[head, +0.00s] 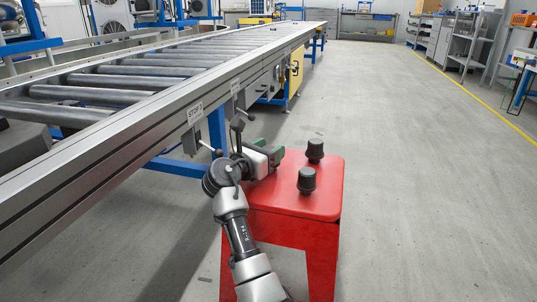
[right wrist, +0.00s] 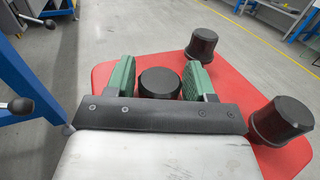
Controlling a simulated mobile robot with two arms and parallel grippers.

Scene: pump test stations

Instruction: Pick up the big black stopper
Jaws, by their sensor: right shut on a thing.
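My right gripper (head: 270,151) is over the left back part of the red stool (head: 290,197). In the right wrist view its two green fingers (right wrist: 160,78) are shut on a black stopper (right wrist: 159,82), of which mainly the round top shows. The gripper hides this stopper in the head view. Two other black stoppers stand upright on the red top: a back one (head: 315,150) and a front one (head: 306,180). They also show in the right wrist view, the back one (right wrist: 203,44) and the front one (right wrist: 281,121). I cannot tell whether the held stopper touches the top. My left gripper is out of view.
A long roller conveyor (head: 130,82) with a metal side rail runs along the left, close to my right gripper. Levers with black knobs (right wrist: 21,107) stick out beside it. The grey floor (head: 420,190) to the right is clear up to the yellow line.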

